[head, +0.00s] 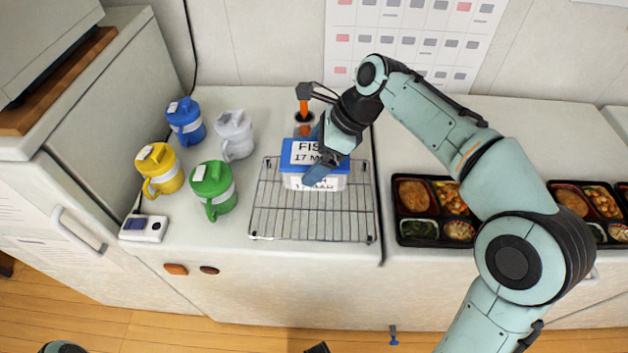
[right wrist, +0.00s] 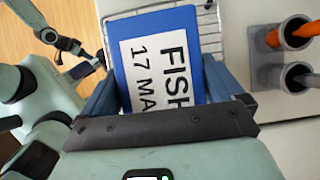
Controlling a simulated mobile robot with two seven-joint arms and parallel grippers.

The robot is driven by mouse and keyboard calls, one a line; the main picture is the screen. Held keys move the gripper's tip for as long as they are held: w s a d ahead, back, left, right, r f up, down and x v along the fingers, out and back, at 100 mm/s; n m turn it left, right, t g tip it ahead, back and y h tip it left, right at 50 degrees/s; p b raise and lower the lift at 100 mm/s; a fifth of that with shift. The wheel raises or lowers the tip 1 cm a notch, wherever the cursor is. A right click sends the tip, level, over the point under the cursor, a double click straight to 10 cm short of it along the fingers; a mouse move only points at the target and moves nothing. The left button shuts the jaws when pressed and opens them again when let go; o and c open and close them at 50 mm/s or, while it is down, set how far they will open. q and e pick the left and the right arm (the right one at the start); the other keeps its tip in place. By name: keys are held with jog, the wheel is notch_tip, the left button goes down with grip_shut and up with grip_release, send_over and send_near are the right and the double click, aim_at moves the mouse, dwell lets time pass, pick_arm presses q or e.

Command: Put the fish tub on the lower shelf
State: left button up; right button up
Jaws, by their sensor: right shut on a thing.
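The fish tub (head: 296,182) is a white box with a blue lid, labelled FISH and 17 MAR. It sits at or just above the wire rack (head: 262,223) on the counter; I cannot tell if it touches. My right gripper (head: 325,165) comes down over its right side. In the right wrist view the two blue fingers of my right gripper (right wrist: 160,95) are closed on the sides of the lidded tub (right wrist: 150,20). Small parts at the bottom edge of the head view may belong to my left gripper; its jaws are unclear. No lower shelf can be made out.
Blue (head: 186,122), yellow (head: 159,170), green (head: 212,188) and pale grey (head: 235,134) jugs stand left of the rack. Cups with orange-handled tools (head: 304,118) stand behind the tub. Bento trays (head: 418,232) are at the right. A white cabinet (head: 105,125) borders the left.

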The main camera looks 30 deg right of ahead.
jog(key=shift+f+b, duration=0.75)
jog(key=shift+f, duration=2.45)
jog(key=shift+f, duration=0.15)
jog(key=o, duration=0.9)
